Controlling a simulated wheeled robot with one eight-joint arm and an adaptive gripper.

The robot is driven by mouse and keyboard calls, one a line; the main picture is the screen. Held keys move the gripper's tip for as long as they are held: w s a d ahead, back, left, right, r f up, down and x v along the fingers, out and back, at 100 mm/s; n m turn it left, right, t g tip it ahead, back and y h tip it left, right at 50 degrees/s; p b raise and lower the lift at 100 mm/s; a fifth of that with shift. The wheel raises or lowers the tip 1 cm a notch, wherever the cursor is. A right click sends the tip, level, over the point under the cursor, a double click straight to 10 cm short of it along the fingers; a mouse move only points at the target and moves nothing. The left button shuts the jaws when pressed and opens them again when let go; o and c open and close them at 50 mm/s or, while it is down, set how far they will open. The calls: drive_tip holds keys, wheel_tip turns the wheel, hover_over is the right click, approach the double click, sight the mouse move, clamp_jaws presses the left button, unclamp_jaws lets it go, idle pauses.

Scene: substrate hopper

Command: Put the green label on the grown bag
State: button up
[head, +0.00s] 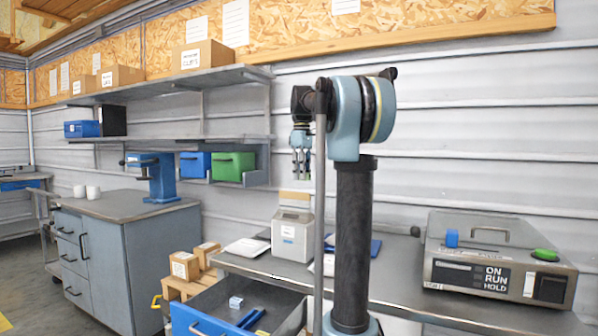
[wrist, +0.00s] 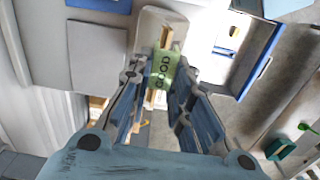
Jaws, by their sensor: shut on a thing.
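My gripper (head: 301,165) hangs above the bench, over the pale grey box-shaped device (head: 292,236). The label is too small to make out clearly in the head view. The grey device also shows beyond the fingertips in the wrist view (wrist: 152,22). I cannot pick out the grown bag with certainty in either view.
A large machine (head: 497,262) marked ON RUN HOLD stands on the right of the bench (head: 400,285). White flat sheets (head: 247,247) lie left of the device. Cardboard boxes (head: 184,265) stand left of the drawer.

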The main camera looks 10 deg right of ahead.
sight(302, 196)
drive_tip(key=shift+f, duration=3.05)
drive_tip(key=shift+s, duration=0.2)
drive_tip(key=o, duration=0.8)
drive_tip(key=shift+c, duration=0.2)
drive_tip(key=o, duration=0.6)
